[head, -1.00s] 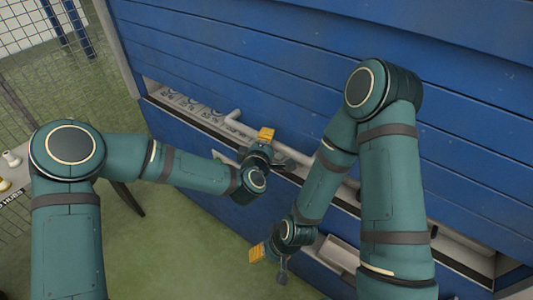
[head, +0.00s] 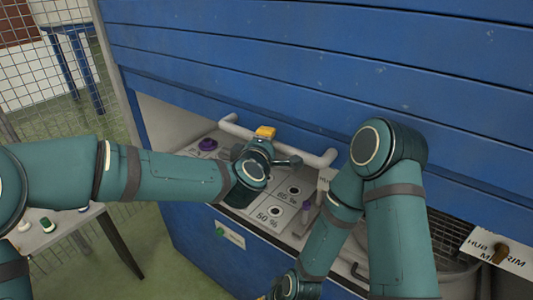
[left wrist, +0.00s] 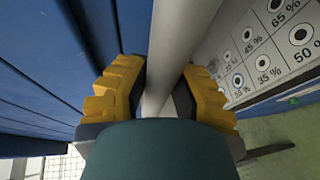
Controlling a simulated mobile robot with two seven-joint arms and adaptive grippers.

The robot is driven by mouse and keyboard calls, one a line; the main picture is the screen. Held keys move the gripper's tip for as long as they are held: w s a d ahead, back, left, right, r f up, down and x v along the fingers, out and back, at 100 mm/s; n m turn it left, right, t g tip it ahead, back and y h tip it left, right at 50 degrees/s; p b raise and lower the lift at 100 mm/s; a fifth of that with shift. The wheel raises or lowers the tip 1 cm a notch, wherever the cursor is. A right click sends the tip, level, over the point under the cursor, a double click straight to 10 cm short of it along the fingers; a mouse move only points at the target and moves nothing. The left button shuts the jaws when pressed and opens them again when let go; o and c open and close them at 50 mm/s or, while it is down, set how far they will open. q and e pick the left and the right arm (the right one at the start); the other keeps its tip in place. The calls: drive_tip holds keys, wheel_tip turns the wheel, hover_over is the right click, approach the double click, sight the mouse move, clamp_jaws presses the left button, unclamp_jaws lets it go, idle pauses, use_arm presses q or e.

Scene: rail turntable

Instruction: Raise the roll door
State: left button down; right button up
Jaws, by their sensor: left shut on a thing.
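The blue slatted roll door (head: 300,70) is partly raised in the head view, with an opening below its lower edge. A pale bar handle (head: 305,152) runs along the door's lower part. My left gripper (head: 268,145) is at the handle. In the left wrist view the yellow-and-black fingers (left wrist: 160,95) are shut around the pale handle bar (left wrist: 180,45), and the door's blue slats (left wrist: 40,65) show on the left. My right gripper (head: 290,290) is low at the bottom edge of the head view, below the handle; its fingers are mostly cut off.
Behind the opening is a panel with holes and percent labels (head: 275,211), with a purple knob (head: 207,145) at its left. A sign (head: 498,250) hangs at right. A small table (head: 60,225) and mesh fence (head: 85,75) stand at left.

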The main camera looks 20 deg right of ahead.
use_arm(q)
drive_tip(key=shift+r, duration=0.75)
use_arm(e)
drive_tip(key=shift+r, duration=0.3)
use_arm(q)
drive_tip(key=c, duration=0.7)
unclamp_jaws()
drive_tip(key=shift+w+f, duration=0.15)
drive_tip(key=shift+c, duration=0.2)
drive_tip(key=v, duration=1.2)
